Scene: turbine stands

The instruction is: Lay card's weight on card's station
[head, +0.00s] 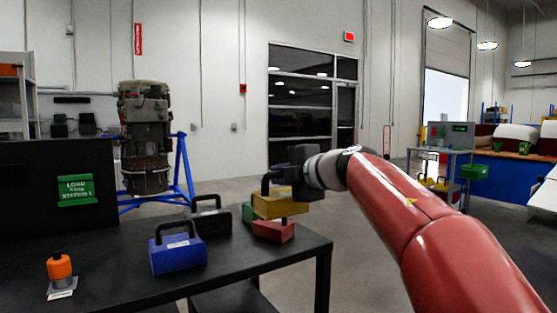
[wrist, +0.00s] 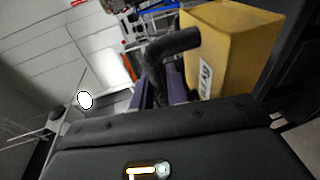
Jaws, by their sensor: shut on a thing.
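A green card (head: 75,190) is fixed to a black upright panel at the left; I read "LOAD", a word ending in "king", and "STATION 1", but the small print is blurred. My gripper (head: 280,181) is shut on the black handle of a yellow weight (head: 278,205), which appears just above a red weight (head: 274,231). The yellow weight also shows in the wrist view (wrist: 225,45), its label partly cut by the gripper. A blue weight (head: 178,255) and a black weight (head: 212,223) stand on the table. A green weight (head: 248,212) is mostly hidden behind the yellow one.
The black table (head: 120,290) has free room at its front. An orange-topped knob (head: 60,267) with a white label stands at its left. A turbine (head: 146,140) on a blue stand is behind. Further right, a grey stand (head: 458,160) bears a screen; small yellow and green things are near it.

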